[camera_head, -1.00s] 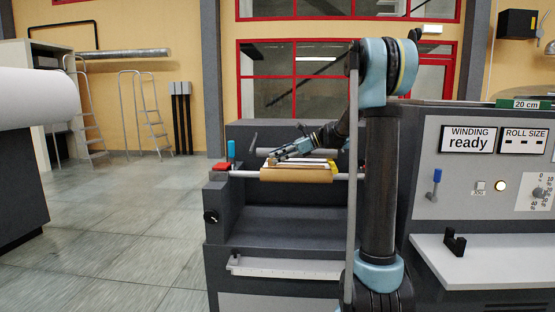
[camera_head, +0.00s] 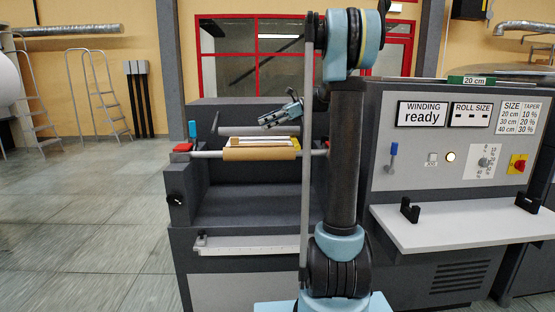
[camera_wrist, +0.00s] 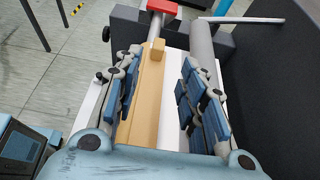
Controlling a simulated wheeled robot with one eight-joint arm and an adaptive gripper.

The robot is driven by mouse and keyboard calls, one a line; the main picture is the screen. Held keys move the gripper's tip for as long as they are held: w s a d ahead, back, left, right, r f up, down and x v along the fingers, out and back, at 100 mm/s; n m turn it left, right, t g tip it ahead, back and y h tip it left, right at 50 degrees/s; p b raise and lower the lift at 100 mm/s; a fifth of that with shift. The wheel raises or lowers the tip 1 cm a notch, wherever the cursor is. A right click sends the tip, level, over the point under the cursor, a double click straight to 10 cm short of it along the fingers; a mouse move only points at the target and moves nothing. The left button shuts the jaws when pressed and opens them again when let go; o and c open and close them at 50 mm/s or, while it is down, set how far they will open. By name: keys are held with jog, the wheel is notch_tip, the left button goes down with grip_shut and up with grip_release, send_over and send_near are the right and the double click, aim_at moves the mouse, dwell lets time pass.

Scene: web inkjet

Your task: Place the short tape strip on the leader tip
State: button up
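A brown core (camera_head: 262,153) lies across a grey shaft in the winding machine, with white and yellowish bands along its top. In the wrist view the tan core (camera_wrist: 149,95) runs between my fingers, with a small tan end piece standing up near its far end. A pale white strip or sheet (camera_wrist: 170,105) lies along its right side. I cannot tell which pale part is the tape strip and which is the leader tip. My gripper (camera_head: 268,122) is above the core. Its blue padded fingers (camera_wrist: 161,62) are spread, with nothing seen held between them.
The machine has a red block (camera_head: 181,148) and a blue handle (camera_head: 192,130) at left, and a white ruled bar (camera_head: 250,245) below. A control panel reads "WINDING ready" (camera_head: 421,114). A white shelf (camera_head: 455,228) with black holders is at right.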

jog(key=s+d+f+n+h, duration=0.1)
jog(key=s+f+n+h, duration=0.4)
jog(key=s, duration=0.6)
jog(key=s+d+f+n+h, duration=0.1)
jog(key=s+f+n, duration=0.3)
jog(key=s+f, duration=0.55)
jog(key=s+d+f+n+t+h, duration=0.1)
jog(key=s+d+f+n+h, duration=0.2)
jog(key=s+f, duration=0.4)
jog(key=s+d+f+n+h, duration=0.4)
jog(key=s+d+f+n, duration=0.2)
jog(key=s, duration=0.7)
jog(key=shift+d+f+n+t, duration=0.35)
jog(key=shift+d+f, duration=0.4)
jog(key=shift+d, duration=0.25)
